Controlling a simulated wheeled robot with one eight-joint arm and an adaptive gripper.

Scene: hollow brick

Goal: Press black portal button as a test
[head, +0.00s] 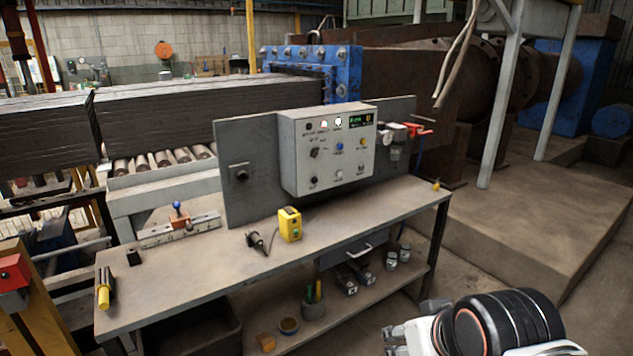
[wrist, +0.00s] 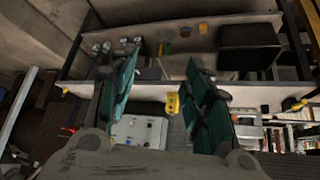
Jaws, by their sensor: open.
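A light grey control box (head: 322,150) stands on the bench's back panel. Its face carries a small green-lit display (head: 361,119), a blue button (head: 339,145), a yellow one, and several dark and pale knobs or buttons. A black control (head: 314,180) sits low on its left side. The labels are too small to read, so I cannot tell which one is the portal button. The box also shows upside down in the wrist view (wrist: 138,131). My gripper (wrist: 162,65) is open and empty, its teal fingers spread. In the head view my arm is at the lower right, apart from the box.
The workbench (head: 185,290) holds a yellow box (head: 289,224), a dark corded plug (head: 257,242), a yellow-black tool (head: 104,287) and a rail fixture (head: 180,226). The bench top's right part is mostly clear.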

